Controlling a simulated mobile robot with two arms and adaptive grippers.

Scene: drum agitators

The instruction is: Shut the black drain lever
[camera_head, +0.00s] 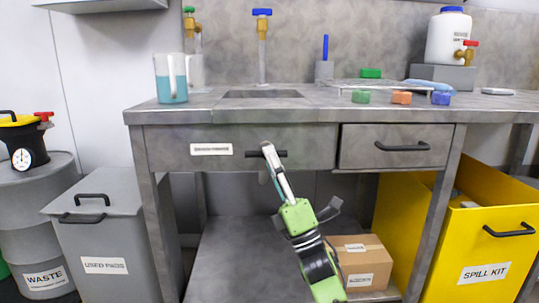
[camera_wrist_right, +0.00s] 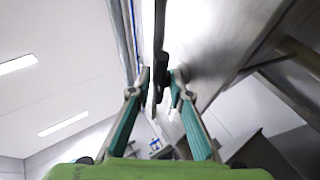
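The black drain lever (camera_head: 281,153) appears to be the short horizontal black bar on the bench front, right of a white label (camera_head: 211,149) too small to read surely. My right gripper (camera_head: 267,147) reaches up from below and covers the bar's middle. In the right wrist view, a black bar (camera_wrist_right: 161,62) runs between the fingertips of this gripper (camera_wrist_right: 161,82). The fingers stand on both sides of it, partly closed, with a small gap showing on the left. My left gripper is in neither view.
A drawer with a black handle (camera_head: 403,146) is at the right. Below stand a cardboard box (camera_head: 359,262), a yellow spill kit bin (camera_head: 490,235) and a grey used pads bin (camera_head: 105,250). A beaker (camera_head: 172,88) and colored blocks (camera_head: 401,98) stand on the bench top (camera_head: 230,108).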

